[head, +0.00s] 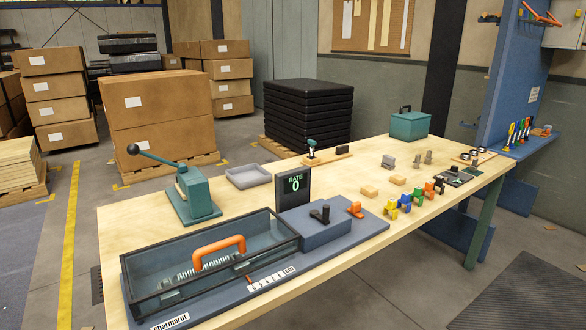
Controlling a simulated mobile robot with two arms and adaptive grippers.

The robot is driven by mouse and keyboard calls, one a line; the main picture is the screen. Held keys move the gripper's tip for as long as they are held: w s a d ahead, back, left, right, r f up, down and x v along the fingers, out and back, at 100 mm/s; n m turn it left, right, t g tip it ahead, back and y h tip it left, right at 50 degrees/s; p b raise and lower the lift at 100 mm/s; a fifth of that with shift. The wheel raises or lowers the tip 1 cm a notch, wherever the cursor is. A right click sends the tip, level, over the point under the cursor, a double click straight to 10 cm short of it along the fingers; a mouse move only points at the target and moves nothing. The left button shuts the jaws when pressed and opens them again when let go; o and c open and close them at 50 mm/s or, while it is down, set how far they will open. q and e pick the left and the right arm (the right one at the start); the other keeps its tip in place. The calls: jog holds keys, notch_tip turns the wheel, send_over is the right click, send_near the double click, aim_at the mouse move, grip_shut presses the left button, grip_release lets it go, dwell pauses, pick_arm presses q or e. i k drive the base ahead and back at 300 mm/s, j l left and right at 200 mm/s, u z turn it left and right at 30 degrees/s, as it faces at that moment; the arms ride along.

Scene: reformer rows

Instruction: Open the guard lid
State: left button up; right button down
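The guard (140,305) is a long dark-framed box at the front left of the wooden table, on a blue-grey base plate (215,313). Its top seems to be a clear lid lying flat in the frame, so it looks closed, but the clear panel is hard to make out. An orange arched handle (219,244) stands over its middle. A coil spring (195,273) shows inside. Neither of my grippers is in the head view.
Right of the guard stand a display (293,185) reading "RATE 0" and a grey block with a black lever (320,214). A green press (192,195) with a long lever stands behind. Colored blocks (404,203) lie farther right. The table middle has free room.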

aim_at(239, 239)
jog(key=j+z, duration=0.2)
jog(key=j, duration=0.25)
jog(key=k+j+z, duration=0.15)
jog(key=j, duration=0.3)
jog(key=k+j+z, duration=0.2)
jog(key=j, duration=0.25)
jog(key=i+j, duration=0.05)
